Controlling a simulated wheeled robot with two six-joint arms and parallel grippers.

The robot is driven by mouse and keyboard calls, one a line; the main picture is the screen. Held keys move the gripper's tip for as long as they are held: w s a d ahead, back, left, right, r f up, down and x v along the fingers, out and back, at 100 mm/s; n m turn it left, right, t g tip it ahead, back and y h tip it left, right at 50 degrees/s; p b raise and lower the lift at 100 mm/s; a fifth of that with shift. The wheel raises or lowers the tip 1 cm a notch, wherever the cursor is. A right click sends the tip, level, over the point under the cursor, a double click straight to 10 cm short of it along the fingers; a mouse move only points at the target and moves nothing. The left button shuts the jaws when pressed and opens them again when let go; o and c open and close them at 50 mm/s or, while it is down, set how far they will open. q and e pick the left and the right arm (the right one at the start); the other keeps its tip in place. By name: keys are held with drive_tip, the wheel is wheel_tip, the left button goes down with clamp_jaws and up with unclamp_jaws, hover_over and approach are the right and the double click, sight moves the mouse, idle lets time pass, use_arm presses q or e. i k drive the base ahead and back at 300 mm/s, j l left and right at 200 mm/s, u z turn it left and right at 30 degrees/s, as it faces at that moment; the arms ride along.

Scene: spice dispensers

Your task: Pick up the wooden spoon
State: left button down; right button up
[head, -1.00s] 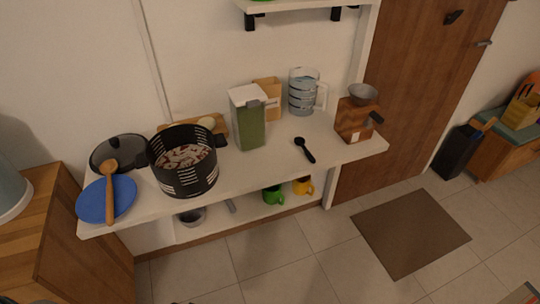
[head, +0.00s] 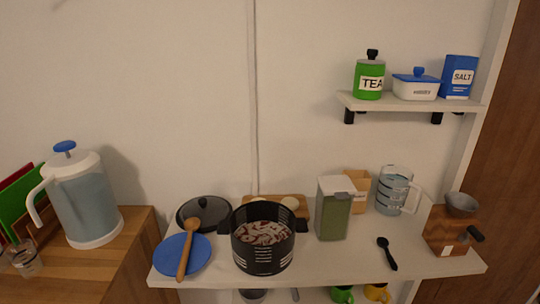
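The wooden spoon (head: 186,250) lies across the blue plate (head: 170,257) at the left end of the white table. Its bowl points to the back and rests near the black pot lid (head: 204,211). Its handle end reaches toward the table's front edge. Neither of my grippers shows in the head view.
A black pot (head: 262,257) stands just right of the plate. A green-filled container (head: 333,212), a measuring jug (head: 392,192), a black spoon (head: 387,253) and a grinder (head: 449,232) stand or lie further right. A wooden counter (head: 95,265) with a pitcher (head: 84,198) is at left.

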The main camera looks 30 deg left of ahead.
sight(192, 224)
drive_tip(key=u, duration=1.7)
